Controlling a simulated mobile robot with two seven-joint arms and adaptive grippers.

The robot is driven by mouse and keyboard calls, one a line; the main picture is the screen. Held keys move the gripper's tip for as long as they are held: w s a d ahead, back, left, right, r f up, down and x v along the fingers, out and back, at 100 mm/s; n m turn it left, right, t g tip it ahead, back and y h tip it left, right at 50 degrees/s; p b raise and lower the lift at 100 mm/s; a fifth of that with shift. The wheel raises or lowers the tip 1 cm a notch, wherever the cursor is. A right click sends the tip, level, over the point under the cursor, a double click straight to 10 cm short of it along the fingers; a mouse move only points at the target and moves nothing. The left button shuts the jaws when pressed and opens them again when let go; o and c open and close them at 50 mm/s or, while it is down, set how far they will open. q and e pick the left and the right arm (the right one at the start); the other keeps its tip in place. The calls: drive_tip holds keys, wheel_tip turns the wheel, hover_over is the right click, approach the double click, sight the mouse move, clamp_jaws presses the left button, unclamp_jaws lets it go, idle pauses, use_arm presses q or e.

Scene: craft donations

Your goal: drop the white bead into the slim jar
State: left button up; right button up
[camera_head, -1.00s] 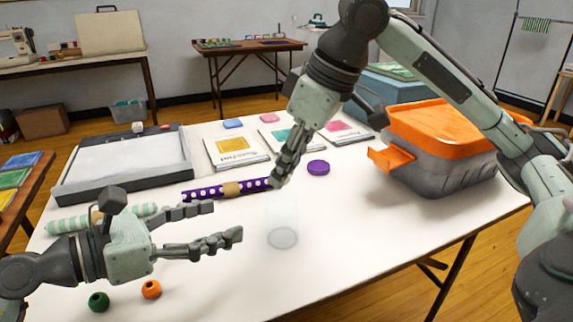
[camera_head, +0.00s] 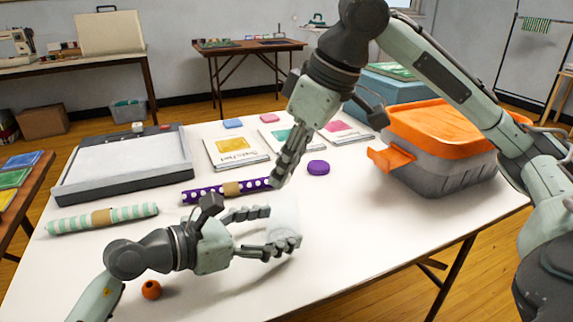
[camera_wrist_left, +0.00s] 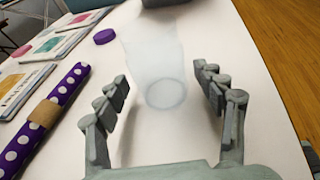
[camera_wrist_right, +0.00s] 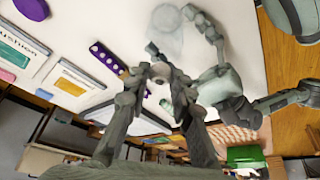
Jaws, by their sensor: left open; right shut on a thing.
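The slim jar (camera_head: 284,214) is clear and pale, and stands upright on the white table. My left gripper (camera_head: 283,228) is open, with its fingers reaching on both sides of the jar. The left wrist view shows the jar (camera_wrist_left: 160,70) between the spread fingers, with gaps at both sides. My right gripper (camera_head: 277,182) points down, above and behind the jar. In the right wrist view its fingertips are shut on the small white bead (camera_wrist_right: 161,72). The bead is hidden by the fingers in the head view.
An orange bead (camera_head: 151,289) lies near the front left edge. A striped roll (camera_head: 75,220), a purple dotted roll (camera_head: 200,193) and a purple disc (camera_head: 318,167) lie around. A grey bin with orange lid (camera_head: 440,165) stands right. The front right table is clear.

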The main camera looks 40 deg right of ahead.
use_arm(q)
drive_tip(key=shift+d+f, duration=0.15)
drive_tip(key=shift+d, duration=0.3)
drive_tip(key=c, duration=0.9)
drive_tip(key=shift+o, duration=0.2)
use_arm(e)
drive_tip(key=shift+f, duration=0.5)
drive_tip(key=shift+f, duration=0.35)
drive_tip(key=shift+f, duration=0.45)
idle(0.5)
drive_tip(key=o, duration=0.8)
